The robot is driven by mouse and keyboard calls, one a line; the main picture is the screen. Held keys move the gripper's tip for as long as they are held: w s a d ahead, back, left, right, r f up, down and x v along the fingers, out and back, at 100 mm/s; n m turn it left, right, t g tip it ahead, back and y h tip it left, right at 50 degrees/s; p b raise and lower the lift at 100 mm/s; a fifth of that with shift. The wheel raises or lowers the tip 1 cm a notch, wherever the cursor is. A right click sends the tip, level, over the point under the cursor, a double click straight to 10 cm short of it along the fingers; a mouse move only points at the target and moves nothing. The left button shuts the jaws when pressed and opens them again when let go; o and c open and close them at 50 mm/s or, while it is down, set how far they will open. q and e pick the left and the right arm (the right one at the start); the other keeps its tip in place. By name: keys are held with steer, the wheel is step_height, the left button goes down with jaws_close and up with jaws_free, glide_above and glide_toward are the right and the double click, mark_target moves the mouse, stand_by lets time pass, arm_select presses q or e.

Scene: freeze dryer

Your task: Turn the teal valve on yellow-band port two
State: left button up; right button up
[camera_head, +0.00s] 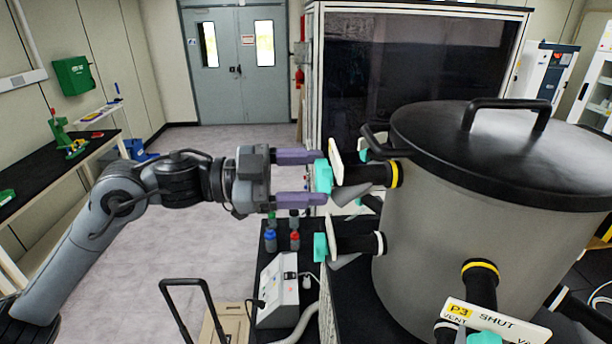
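A teal valve handle (323,177) sits at the end of the upper left port (368,175) of the large grey drum. That port has a yellow band (397,174) near the drum and a white label plate (336,162) seen nearly edge-on, so its number cannot be read. My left gripper (318,178) has two purple fingers spread apart, one above and one below this handle. The handle spans the gap at the fingertips; firm contact cannot be made out. My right gripper is not in view.
A port marked P3 SHUT (488,318) faces front. The drum lid (497,140) has a black handle. A grey control box (278,290) and small bottles (294,238) stand on the black surface below.

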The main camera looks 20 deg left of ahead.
arm_select(q)
steer(key=c, duration=0.5)
steer(key=shift+m, duration=0.5)
steer(key=m+b, duration=0.2)
steer(key=m, duration=0.3)
steer(key=m+b, duration=0.2)
steer(key=m, duration=0.3)
steer(key=shift+f+m, duration=0.2)
steer(key=shift+m, duration=0.2)
steer(key=o, duration=1.1)
steer(key=shift+c, duration=0.2)
